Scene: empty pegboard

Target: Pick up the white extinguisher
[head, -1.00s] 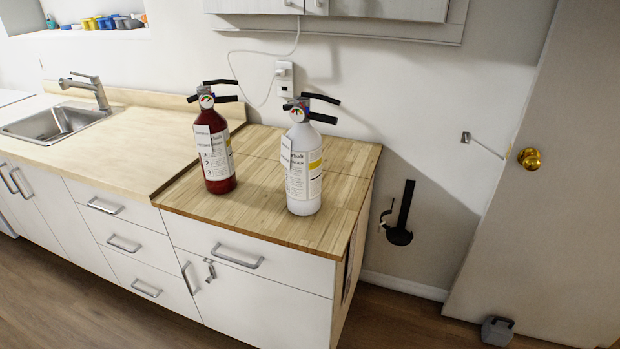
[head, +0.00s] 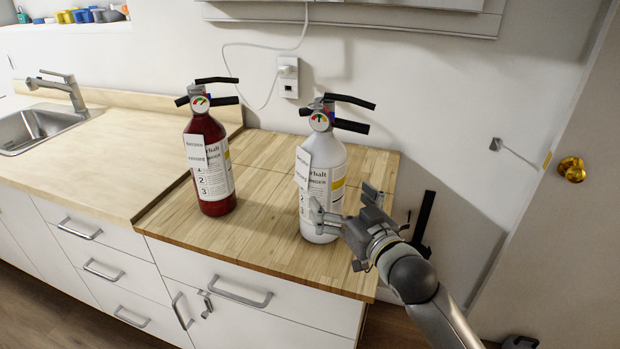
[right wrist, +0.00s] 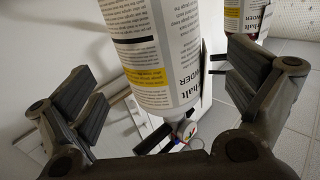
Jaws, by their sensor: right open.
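The white extinguisher (head: 327,165) stands upright on the wooden counter, with a black handle, a gauge and a label with a yellow band. My right gripper (head: 343,206) is open at its lower right side, one finger overlapping the lower body in the head view. In the right wrist view the white extinguisher (right wrist: 158,60) appears upside down between the spread fingers of my right gripper (right wrist: 165,80), with visible gaps at both sides. My left gripper is not in view.
A red extinguisher (head: 208,160) stands to the left on the same wooden counter (head: 265,240). A wall outlet (head: 288,78) with a white cable is behind. A sink (head: 35,128) is at the far left. The counter's right edge lies below my right arm.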

